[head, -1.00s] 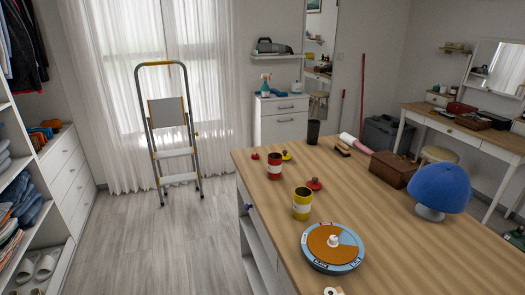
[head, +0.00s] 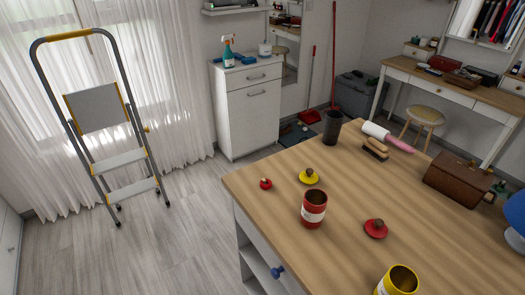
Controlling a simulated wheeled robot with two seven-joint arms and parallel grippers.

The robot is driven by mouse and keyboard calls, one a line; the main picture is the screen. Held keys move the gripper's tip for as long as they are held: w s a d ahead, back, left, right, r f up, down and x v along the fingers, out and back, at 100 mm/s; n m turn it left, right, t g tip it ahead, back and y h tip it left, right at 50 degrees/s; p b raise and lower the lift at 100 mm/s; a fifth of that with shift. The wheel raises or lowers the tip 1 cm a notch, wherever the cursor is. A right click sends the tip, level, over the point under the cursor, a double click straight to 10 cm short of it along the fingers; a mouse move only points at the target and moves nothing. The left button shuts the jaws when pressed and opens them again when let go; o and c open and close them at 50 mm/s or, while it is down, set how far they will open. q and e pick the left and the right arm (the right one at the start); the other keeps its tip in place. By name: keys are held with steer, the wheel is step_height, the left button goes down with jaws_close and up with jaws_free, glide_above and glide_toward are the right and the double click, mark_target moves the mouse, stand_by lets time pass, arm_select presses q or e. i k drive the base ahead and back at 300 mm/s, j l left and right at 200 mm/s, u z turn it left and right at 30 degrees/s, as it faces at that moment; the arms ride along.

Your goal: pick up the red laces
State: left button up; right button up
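No item is clearly recognisable as red laces. A small red roundish item (head: 266,184) lies near the left edge of the wooden table top; it is too small to tell what it is. A red lid-like disc with a brown knob (head: 375,228) lies further right on the table. A red tin with a white label (head: 314,208) stands open between them. Neither of my grippers is in view.
A yellow lid (head: 309,177), a yellow tin (head: 398,281), a dark cup (head: 332,128), a brush (head: 375,149) and a brown box (head: 457,179) are on the table (head: 290,255). A stepladder (head: 105,130) stands at left. The floor (head: 150,250) between is clear.

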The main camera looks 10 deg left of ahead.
mark_target(264, 185)
steer(key=i+j+z, duration=0.2)
steer(key=i+j, duration=0.15)
steer(key=j, duration=0.25)
steer(key=i+j+z, duration=0.1)
steer(key=j, duration=0.25)
steer(key=i+j+z, duration=0.1)
steer(key=i+j, duration=0.15)
steer(key=i+j+z, duration=0.1)
steer(key=j, duration=0.35)
